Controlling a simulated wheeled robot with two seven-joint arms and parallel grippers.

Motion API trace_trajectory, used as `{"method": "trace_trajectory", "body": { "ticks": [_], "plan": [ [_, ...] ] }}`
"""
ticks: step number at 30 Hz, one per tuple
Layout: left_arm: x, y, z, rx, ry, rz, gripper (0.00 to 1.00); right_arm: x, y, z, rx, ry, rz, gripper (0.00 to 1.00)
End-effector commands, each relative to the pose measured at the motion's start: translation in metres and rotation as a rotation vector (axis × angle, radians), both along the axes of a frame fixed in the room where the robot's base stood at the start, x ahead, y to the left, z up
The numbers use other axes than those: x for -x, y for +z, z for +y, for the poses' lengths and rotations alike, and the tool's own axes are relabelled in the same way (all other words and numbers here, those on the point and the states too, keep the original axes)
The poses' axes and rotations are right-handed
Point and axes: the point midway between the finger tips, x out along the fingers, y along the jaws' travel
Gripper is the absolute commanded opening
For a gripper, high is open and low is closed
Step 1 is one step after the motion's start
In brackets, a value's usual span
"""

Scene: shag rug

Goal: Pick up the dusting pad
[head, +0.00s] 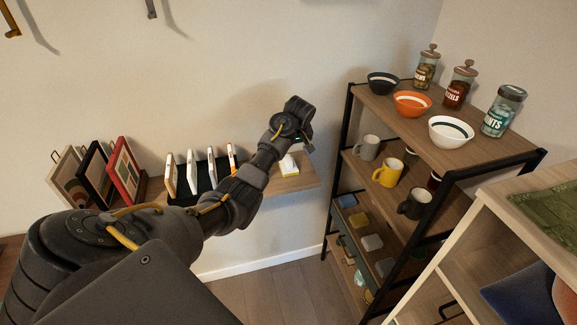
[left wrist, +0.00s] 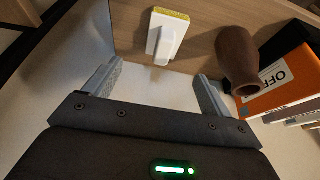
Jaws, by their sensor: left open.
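The dusting pad (head: 289,167) is a small white piece with a yellow edge. It lies on the wooden wall shelf near its right end. In the left wrist view the pad (left wrist: 167,35) shows a white handle on top and yellow along its far edge. My left gripper (head: 305,146) is above and close to the pad. Its fingers (left wrist: 158,72) are open and empty, and the pad lies beyond the fingertips, roughly in line with the gap. My right gripper is not in view.
A brown vase (left wrist: 238,60) and an orange binder (left wrist: 287,82) stand right of the pad in the wrist view. Picture frames (head: 125,168) are at the shelf's left. A black-framed rack (head: 440,140) with bowls, jars and mugs stands to the right.

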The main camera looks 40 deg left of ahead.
Motion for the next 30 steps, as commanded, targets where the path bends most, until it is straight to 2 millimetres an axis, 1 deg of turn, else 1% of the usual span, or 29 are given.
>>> {"method": "trace_trajectory", "body": {
  "ticks": [1, 6, 9, 14, 17, 22, 25, 30],
  "plan": [
    [-0.001, -0.007, 0.003, 0.0, 0.001, 0.005, 0.84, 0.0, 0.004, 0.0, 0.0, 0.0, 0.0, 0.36],
    [-0.006, -0.03, 0.011, 0.0, -0.001, 0.004, 0.84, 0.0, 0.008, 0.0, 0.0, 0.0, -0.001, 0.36],
    [-0.008, -0.038, 0.013, -0.001, -0.001, 0.003, 0.84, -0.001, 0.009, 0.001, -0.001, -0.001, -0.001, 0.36],
    [-0.009, -0.041, 0.014, 0.0, -0.002, 0.001, 0.84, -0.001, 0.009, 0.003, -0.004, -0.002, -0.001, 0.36],
    [-0.009, -0.046, 0.016, -0.001, -0.002, 0.004, 0.84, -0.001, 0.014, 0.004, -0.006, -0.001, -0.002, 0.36],
    [-0.011, -0.067, 0.025, 0.0, 0.0, 0.005, 0.84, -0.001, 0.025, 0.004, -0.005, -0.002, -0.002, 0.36],
    [-0.014, -0.079, 0.028, 0.0, -0.001, 0.003, 0.84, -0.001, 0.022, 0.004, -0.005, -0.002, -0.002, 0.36],
    [-0.016, -0.089, 0.031, -0.001, -0.001, 0.001, 0.84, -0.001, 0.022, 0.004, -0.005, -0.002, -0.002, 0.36]
  ]
}}
